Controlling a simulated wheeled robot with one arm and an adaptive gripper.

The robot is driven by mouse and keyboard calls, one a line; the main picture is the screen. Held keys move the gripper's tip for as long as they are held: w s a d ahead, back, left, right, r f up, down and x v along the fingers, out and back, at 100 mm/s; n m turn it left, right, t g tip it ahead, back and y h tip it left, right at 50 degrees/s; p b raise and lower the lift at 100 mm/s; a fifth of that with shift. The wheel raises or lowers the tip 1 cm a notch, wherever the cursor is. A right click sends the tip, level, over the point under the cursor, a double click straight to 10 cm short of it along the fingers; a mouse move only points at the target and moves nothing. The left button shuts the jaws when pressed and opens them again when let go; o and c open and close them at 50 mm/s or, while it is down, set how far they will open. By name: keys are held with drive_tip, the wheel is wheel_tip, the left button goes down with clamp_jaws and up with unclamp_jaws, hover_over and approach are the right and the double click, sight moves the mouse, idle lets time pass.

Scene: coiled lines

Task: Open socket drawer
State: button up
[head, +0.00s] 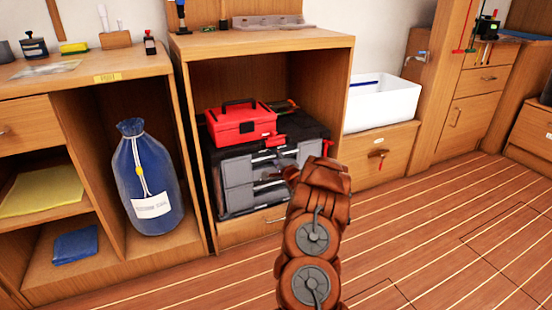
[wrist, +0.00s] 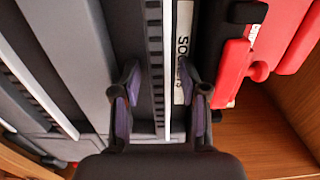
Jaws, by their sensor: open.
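The grey and black tool chest (head: 238,186) stands inside the wooden cabinet, with grey drawer fronts facing out. In the wrist view the chest is turned sideways. A pale label starting "SO" (wrist: 184,50) runs along a dark drawer front (wrist: 158,60), partly covered by a finger. My gripper (wrist: 163,92) is open, its two fingers on either side of a dark ridged strip and a pale edge of that front. I cannot tell whether they touch it.
A red toolbox (head: 240,122) sits on top of the chest; its red side (wrist: 235,70) is close to one finger. The cabinet's wooden walls (head: 334,100) enclose the chest. A blue bag (head: 146,175) stands in the left cabinet. A white sink (head: 382,103) is at right. The floor in front is clear.

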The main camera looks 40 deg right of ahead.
clamp_jaws()
drive_tip(key=shift+s, duration=0.1)
idle(0.5)
